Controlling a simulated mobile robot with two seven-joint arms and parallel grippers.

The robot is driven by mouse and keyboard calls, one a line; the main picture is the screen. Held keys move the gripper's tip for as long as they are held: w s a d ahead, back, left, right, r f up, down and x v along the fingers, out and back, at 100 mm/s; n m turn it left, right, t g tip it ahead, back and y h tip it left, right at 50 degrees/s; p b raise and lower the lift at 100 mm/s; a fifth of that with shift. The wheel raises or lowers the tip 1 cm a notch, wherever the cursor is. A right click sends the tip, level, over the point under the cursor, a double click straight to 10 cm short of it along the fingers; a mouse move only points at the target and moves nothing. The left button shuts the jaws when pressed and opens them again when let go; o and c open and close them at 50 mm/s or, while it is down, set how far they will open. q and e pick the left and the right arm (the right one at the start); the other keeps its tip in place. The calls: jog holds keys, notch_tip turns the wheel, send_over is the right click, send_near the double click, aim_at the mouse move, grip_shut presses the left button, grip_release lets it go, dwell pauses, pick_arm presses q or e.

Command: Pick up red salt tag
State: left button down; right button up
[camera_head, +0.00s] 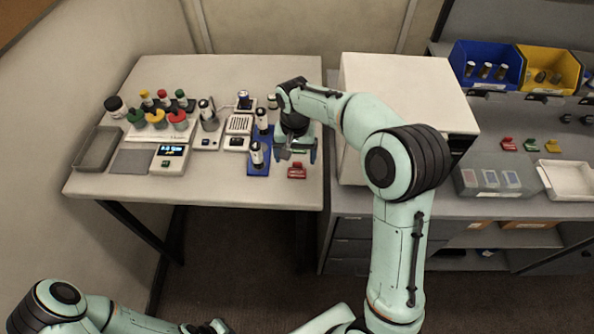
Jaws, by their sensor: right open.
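A small red tag (297,171) lies on the left table near its front right edge. Another red tag (509,144) lies on the right counter; I cannot read a label on either. My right gripper (297,153) is open and points down just behind the nearer red tag, apart from it in the picture. A bit of green shows between its fingers, too small to identify. Its height above the table is hard to judge. My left gripper (207,327) is partly in view at the bottom edge, far from the tags, and its jaws are not clear.
A blue stand (259,165) with vials is close left of the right gripper. Scales, a grey tray (97,149) and coloured-top containers crowd the table. A large white box (400,85) stands to the right. Green (530,146) and yellow (552,146) tags lie on the right counter.

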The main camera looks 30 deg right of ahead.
aim_at(297, 172)
jog(key=f, duration=0.5)
jog(key=shift+s+d+f, duration=0.15)
jog(key=shift+d+f, duration=0.1)
jog(key=shift+f, duration=0.15)
jog(key=c, duration=1.1)
